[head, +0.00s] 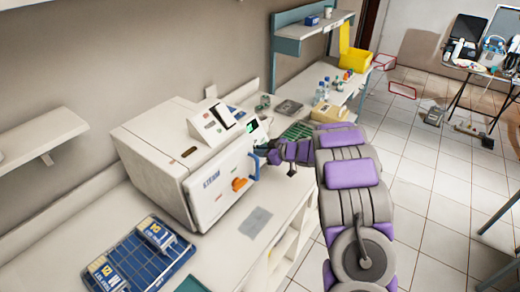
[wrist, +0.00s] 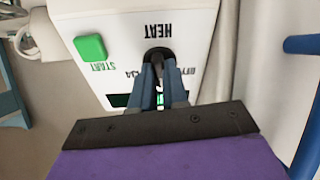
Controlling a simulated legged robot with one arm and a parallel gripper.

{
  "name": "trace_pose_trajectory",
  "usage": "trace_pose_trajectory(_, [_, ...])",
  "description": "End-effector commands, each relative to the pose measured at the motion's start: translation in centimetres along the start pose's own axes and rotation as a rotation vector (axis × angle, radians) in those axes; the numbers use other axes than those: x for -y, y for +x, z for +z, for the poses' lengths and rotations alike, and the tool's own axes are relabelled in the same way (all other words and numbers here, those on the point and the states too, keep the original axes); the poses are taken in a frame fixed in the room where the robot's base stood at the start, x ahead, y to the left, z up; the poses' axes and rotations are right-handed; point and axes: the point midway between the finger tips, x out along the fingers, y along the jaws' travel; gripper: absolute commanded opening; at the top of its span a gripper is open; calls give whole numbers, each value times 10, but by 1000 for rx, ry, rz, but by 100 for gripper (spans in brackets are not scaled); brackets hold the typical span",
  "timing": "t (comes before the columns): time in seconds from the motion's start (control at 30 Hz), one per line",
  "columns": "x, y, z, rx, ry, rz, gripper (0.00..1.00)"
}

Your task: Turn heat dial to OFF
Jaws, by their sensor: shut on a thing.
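The heat dial (wrist: 158,55) is a small black knob under the upside-down word HEAT in the wrist view. It sits on a white control panel (wrist: 195,20). My gripper (wrist: 158,72) is shut on the dial, its two blue-grey fingers hiding most of it and part of the markings around it. The dial's pointer direction cannot be read. In the head view my gripper (head: 262,151) reaches the control panel (head: 254,128) at the right side of a white steam sterilizer (head: 165,155); the dial is hidden there.
A green START button (wrist: 90,47) is left of the dial. A blue bar (wrist: 302,44) stands at the right of the wrist view. The sterilizer front has an orange knob (head: 239,184). Blue trays (head: 140,262) and a grey sheet (head: 255,223) lie on the counter.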

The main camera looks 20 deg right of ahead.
Motion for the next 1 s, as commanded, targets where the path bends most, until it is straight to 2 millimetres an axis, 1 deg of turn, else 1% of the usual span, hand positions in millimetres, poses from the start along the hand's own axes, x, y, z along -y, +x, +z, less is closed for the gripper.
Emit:
trace_pose_trajectory(0.07, [-2, -2, -4, -1, -58, -4, 0])
trace_pose_trajectory(0.6, [-3, -2, -4, -4, -556, -73, 0])
trace_pose_trajectory(0.8, [-2, -2, -2, -3, -711, -94, 0])
trace_pose_trajectory(1.0, [-3, -1, -2, -2, -825, -109, 0])
